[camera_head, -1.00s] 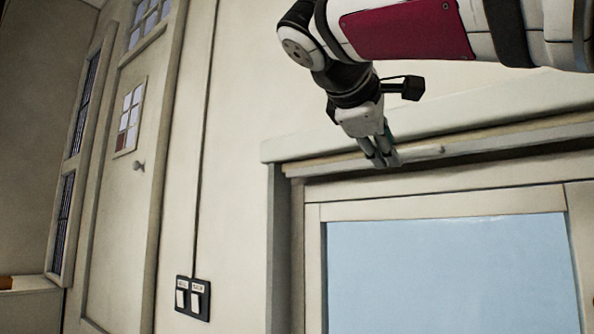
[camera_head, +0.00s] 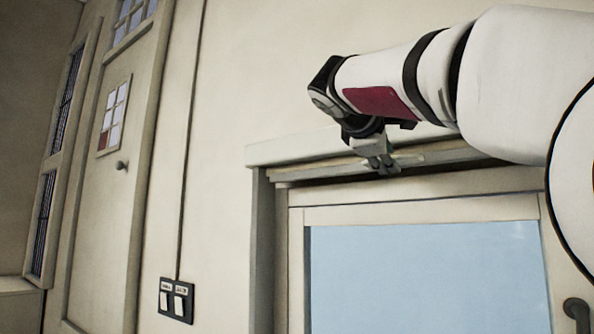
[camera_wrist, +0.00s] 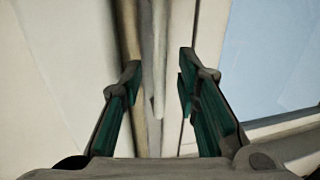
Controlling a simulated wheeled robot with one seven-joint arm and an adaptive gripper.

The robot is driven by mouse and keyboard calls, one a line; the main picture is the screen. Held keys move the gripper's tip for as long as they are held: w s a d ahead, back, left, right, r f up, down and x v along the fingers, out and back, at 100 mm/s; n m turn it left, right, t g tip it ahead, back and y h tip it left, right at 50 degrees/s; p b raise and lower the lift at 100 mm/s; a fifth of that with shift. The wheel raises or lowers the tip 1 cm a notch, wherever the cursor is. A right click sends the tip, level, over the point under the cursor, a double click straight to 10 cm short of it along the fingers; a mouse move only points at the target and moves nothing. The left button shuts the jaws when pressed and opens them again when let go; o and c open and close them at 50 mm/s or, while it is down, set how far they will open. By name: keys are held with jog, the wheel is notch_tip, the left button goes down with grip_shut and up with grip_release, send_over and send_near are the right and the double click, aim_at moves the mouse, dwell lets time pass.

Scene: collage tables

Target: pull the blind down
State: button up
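The blind (camera_head: 310,172) looks rolled up, a pale narrow bar along the top of the window frame under a ledge. The window pane (camera_head: 420,275) below it is uncovered. My gripper (camera_head: 380,165) is at this bar, pointing down, with my arm reaching in from the right. In the wrist view my gripper (camera_wrist: 156,85) has its two green-padded fingers apart. The pale bar of the blind (camera_wrist: 130,35) runs lengthwise through the gap, with a narrow pointed piece (camera_wrist: 159,95) between the fingers. I cannot tell whether a finger touches it.
A dark switch plate (camera_head: 177,300) with two white switches is on the wall left of the window; its labels are unreadable. A cable runs up from it. A door (camera_head: 120,210) stands further left. A dark window handle (camera_head: 577,312) is at lower right.

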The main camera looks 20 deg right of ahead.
jog(key=shift+x, duration=0.85)
grip_shut()
